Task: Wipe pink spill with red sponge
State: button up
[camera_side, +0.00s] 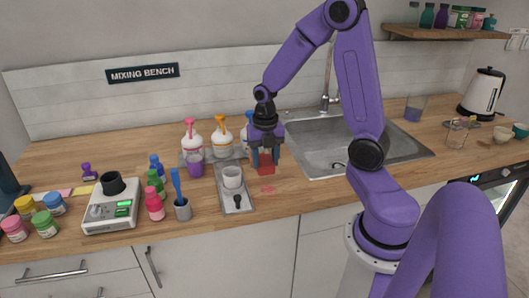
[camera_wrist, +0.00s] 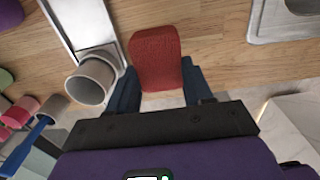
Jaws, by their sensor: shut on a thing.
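The red sponge (camera_side: 266,170) is between the fingers of my gripper (camera_side: 265,162), which is shut on it. In the wrist view the sponge (camera_wrist: 156,58) sticks out past the dark fingers (camera_wrist: 160,88). The pink spill (camera_side: 267,189) is a small patch on the wooden counter, just in front of the sponge in the side view. The sponge is low over the counter; I cannot tell whether it touches the wood. I cannot make out the spill in the wrist view.
The metal sink (camera_side: 340,150) is to the right. A scale (camera_side: 110,210) and several jars are farther left.

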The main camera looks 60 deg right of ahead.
aim_at(265, 162)
jog(key=shift+f, duration=2)
jog(key=shift+s+a+f, duration=0.45)
jog(key=shift+s+a, duration=0.2)
jog(key=shift+s, duration=0.05)
jog(key=shift+c, duration=0.3)
jog(key=shift+s+a, duration=1.95)
jog(key=shift+a, duration=0.05)
jog(key=shift+w+d, duration=0.6)
jog(key=shift+w+d+f, duration=0.1)
jog(key=shift+w+d, duration=1.1)
jog(key=shift+d, duration=0.05)
jog(key=shift+w+d, duration=0.8)
jog(key=shift+w, duration=0.05)
jog(key=shift+r, duration=4.1)
